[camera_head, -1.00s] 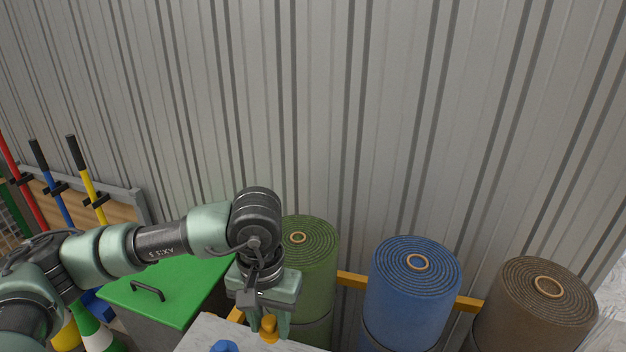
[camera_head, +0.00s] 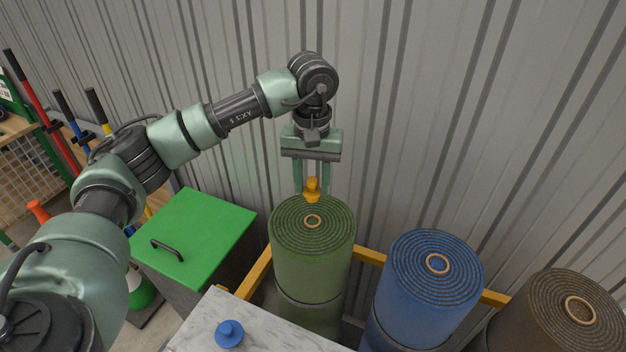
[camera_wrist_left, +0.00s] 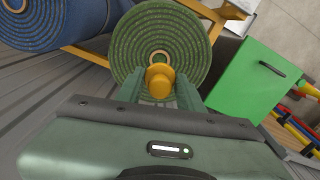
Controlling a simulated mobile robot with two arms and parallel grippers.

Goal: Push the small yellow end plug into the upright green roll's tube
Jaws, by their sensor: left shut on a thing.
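The small yellow end plug (camera_head: 312,188) is held between the fingertips of my left gripper (camera_head: 312,190), which is shut on it. The plug is above the top of the upright green roll (camera_head: 312,250), a little behind its tube (camera_head: 313,221) in the head view. In the left wrist view the plug (camera_wrist_left: 159,82) partly covers the tube's tan ring (camera_wrist_left: 160,57) on the green roll (camera_wrist_left: 190,30). The plug appears clear of the tube. My right gripper is not in view.
A blue roll (camera_head: 430,285) and a brown roll (camera_head: 560,318) stand to the right, within a yellow frame (camera_head: 368,256). A blue plug (camera_head: 229,333) sits on a pale tabletop (camera_head: 270,335). A green-lidded box (camera_head: 200,230) stands left. A corrugated wall is close behind.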

